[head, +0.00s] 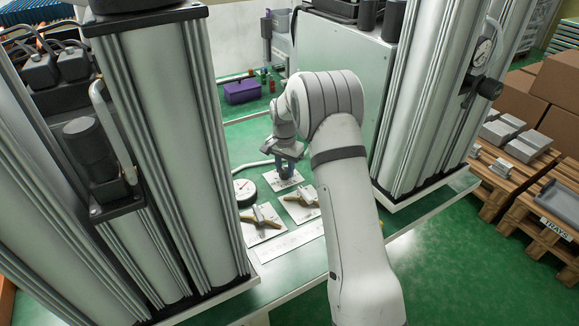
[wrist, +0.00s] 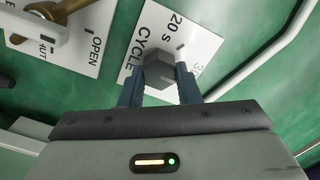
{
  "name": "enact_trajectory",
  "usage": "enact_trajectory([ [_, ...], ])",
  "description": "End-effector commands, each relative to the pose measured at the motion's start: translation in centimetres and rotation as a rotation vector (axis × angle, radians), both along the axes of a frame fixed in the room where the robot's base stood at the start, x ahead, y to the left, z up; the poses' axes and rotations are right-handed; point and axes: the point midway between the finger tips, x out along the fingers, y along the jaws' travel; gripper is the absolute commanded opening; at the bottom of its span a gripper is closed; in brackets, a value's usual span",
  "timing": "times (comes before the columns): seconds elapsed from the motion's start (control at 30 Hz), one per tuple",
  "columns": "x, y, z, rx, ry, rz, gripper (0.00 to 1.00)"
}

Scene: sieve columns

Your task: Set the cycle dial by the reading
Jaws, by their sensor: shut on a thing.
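The cycle dial is a dark grey knob (wrist: 160,66) on a white plate (wrist: 150,22) in the wrist view. The plate is lettered CYCLE and 20 s, with part of another mark starting with 3 at the right. My gripper (wrist: 159,84) has its two blue fingers shut on the knob, one on each side. In the head view my gripper (head: 286,169) reaches down to the dial's plate (head: 284,182), and the knob is mostly hidden. A round white gauge (head: 245,188) stands left of it; its reading is too small to tell.
Two brass-coloured valve handles on white plates (head: 262,217) (head: 301,195) are close by; one plate reads OPEN in the wrist view. Tall metal columns (head: 175,140) (head: 430,110) flank the green bench top. A purple box (head: 241,92) stands at the back.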

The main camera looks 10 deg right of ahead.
Motion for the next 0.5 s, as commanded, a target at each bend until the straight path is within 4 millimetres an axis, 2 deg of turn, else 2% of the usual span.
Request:
enact_trajectory([
  [0.03, 0.38, 0.40, 0.41, 0.005, -0.014, 0.002, 0.07],
  [0.07, 0.38, 0.41, 0.41, 0.005, -0.014, 0.002, 0.32],
  [0.1, 0.36, 0.40, 0.40, 0.005, -0.014, 0.002, 0.35],
  [0.3, 0.23, 0.28, 0.27, 0.003, -0.008, 0.002, 0.51],
  [0.5, 0.14, 0.20, 0.17, 0.002, -0.005, 0.002, 0.52],
])
